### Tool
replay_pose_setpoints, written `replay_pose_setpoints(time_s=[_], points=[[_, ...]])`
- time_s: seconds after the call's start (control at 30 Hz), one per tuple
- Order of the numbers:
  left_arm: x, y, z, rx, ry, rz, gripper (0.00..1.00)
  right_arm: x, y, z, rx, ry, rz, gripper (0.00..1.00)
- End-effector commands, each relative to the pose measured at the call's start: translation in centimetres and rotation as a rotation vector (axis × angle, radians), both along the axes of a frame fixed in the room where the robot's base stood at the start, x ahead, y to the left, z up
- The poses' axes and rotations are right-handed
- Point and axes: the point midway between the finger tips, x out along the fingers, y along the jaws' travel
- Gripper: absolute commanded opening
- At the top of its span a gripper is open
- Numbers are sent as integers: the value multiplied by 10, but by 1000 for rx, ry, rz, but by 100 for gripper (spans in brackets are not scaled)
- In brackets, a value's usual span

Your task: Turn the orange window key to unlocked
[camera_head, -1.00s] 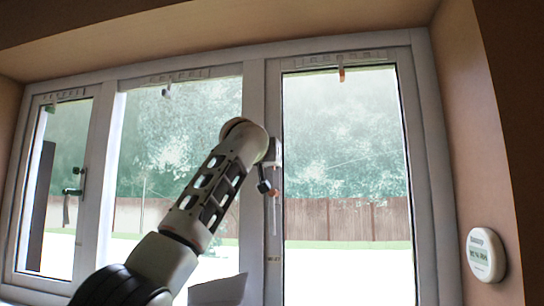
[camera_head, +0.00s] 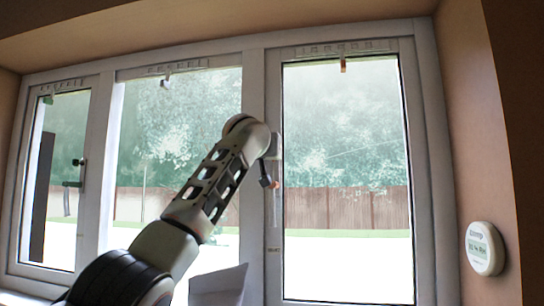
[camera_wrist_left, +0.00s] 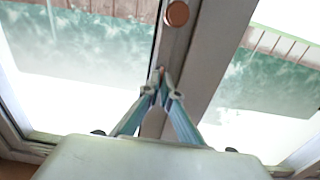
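The orange window key shows as a small orange spot (camera_head: 274,186) on the upright post between the middle and right panes. In the left wrist view a round copper-orange piece (camera_wrist_left: 177,14) sits on the post near the top edge. My left gripper (camera_head: 265,183) is at this post, close to the orange spot and partly hidden by my arm. In the wrist view its fingers (camera_wrist_left: 161,82) converge with tips almost together in front of the post, apart from the round piece. I see nothing clearly held. My right gripper is not in view.
A black handle (camera_head: 74,183) is on the left window frame. A round white thermostat (camera_head: 484,249) is on the right wall. A pale angled panel (camera_head: 218,287) stands below my arm.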

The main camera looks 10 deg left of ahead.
Motion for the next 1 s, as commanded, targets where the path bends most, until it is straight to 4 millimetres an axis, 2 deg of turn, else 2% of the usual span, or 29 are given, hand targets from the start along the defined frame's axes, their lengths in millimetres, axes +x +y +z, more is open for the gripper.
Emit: replay_pose_setpoints(time_s=[0.37,1.0], points=[[0,-1,1,181,0,0,0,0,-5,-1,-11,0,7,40],[0,-2,0,782,1,0,0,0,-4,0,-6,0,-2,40]])
